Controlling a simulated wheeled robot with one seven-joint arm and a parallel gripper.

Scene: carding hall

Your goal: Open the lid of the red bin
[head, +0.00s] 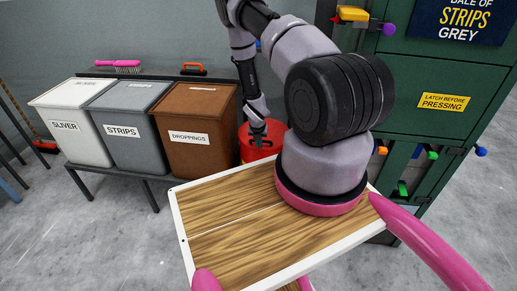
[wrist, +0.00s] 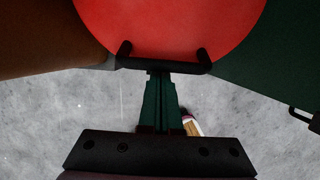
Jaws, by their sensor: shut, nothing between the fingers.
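The red bin (head: 262,152) stands on the floor between the brown bin and the green cabinet in the head view, partly hidden by my arm. Its round red lid (wrist: 165,25) fills the top middle of the wrist view. A black bar handle (wrist: 190,67) sits at the lid's near edge. The lid looks down. My gripper (wrist: 161,76) is shut and empty, with its fingertips right at the middle of the handle; I cannot tell if they touch it. In the head view, my gripper (head: 258,136) is over the red bin.
A brown DROPPINGS bin (head: 196,105), a grey STRIPS bin (head: 126,98) and a white SLIVER bin (head: 70,95) stand on a bench to the left. The green cabinet (head: 440,75) is close on the right. Grey floor (head: 90,215) is clear in front.

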